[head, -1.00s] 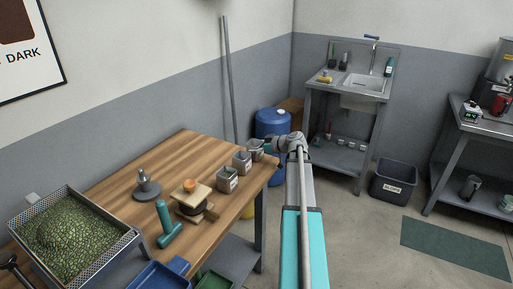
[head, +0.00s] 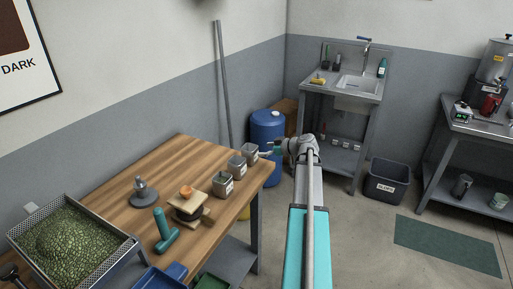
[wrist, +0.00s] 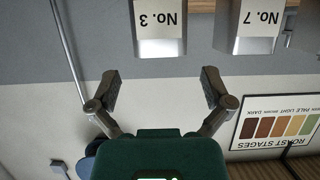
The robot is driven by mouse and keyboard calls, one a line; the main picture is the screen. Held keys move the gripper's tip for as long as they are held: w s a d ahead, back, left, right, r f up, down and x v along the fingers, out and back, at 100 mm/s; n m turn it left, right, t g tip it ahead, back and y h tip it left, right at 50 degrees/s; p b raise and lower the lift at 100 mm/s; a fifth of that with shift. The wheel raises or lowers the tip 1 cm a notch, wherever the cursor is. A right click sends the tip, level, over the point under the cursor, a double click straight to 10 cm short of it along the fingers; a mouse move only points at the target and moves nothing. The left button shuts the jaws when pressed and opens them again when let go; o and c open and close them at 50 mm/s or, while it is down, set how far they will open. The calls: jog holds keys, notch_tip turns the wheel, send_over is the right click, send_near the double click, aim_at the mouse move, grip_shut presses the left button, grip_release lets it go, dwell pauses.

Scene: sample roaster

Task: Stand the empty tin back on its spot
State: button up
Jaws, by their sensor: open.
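Three grey labelled tins stand in a row along the right side of the wooden table: a near tin (head: 222,187), a middle tin (head: 237,170) and a far tin (head: 250,154) by the far corner. In the wrist view, which is upside down, a tin labelled No. 3 (wrist: 160,40) is straight beyond my fingers, and a tin labelled No. 7 (wrist: 245,40) is to its right. My gripper (wrist: 162,88) is open and empty, with a gap to the No. 3 tin. In the head view my gripper (head: 266,152) is just right of the far tin. The tins' insides are not clear.
The wooden table (head: 185,155) also holds a green-handled tool (head: 163,232), a metal tamper-like piece (head: 144,192) and a tray of green beans (head: 70,235). A blue barrel (head: 267,128) stands behind my gripper.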

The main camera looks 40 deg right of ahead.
jog(key=p+v, duration=0.1)
jog(key=v, duration=0.4)
jog(key=shift+s, duration=0.1)
